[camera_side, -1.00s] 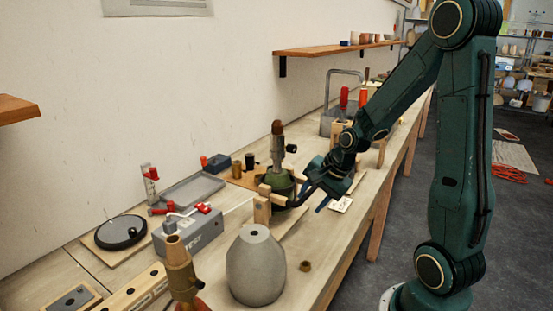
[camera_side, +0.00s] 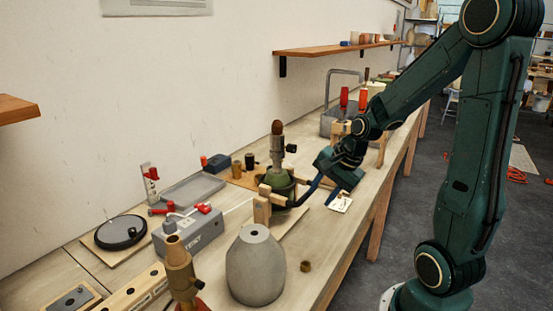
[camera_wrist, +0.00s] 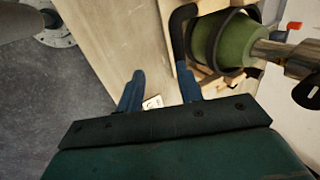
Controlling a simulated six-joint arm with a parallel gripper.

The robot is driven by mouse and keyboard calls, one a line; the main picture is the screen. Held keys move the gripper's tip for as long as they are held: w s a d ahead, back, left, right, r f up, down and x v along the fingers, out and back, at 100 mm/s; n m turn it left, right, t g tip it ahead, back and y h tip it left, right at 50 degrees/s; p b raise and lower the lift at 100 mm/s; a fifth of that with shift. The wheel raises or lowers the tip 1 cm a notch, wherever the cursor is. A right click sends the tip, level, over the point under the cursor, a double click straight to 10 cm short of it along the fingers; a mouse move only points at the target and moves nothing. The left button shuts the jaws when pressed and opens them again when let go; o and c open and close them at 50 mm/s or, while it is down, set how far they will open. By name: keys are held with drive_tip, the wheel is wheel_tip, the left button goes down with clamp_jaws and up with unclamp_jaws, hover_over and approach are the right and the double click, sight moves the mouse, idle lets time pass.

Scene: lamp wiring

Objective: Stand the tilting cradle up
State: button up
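The wooden cradle (camera_side: 262,208) stands on the bench and holds a green lamp body (camera_side: 279,183). The lamp looks upright, with its metal socket stem (camera_side: 277,150) pointing up. A black bent lever (camera_side: 305,194) reaches from the cradle toward my gripper (camera_side: 324,188). In the wrist view, the green body (camera_wrist: 226,38) and the lever (camera_wrist: 178,40) are at the upper right. My gripper (camera_wrist: 158,84) is open, its two blue fingers apart with nothing between them. The lever's end overlaps the right finger; I cannot tell whether they touch.
A grey vase-shaped body (camera_side: 255,265) and a small brass ring (camera_side: 306,266) are in front. A grey test box (camera_side: 188,233), a black disc (camera_side: 120,232) and a grey tray (camera_side: 192,190) lie to the left. A pale card (camera_side: 340,204) lies by the bench edge.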

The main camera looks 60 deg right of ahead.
drive_tip(key=v, duration=0.9)
drive_tip(key=shift+r, duration=0.4)
drive_tip(key=shift+w, duration=0.1)
drive_tip(key=s+a+r+n, duration=0.1)
drive_tip(key=s+a+n, duration=0.2)
drive_tip(key=a+n, duration=0.4)
drive_tip(key=s+a+r+n, duration=0.1)
drive_tip(key=s+a+n, duration=0.3)
drive_tip(key=a+n, duration=0.4)
drive_tip(key=shift+s+a+r+n+t, duration=0.15)
drive_tip(key=shift+s+r+n+t, duration=0.15)
drive_tip(key=shift+n, duration=1.3)
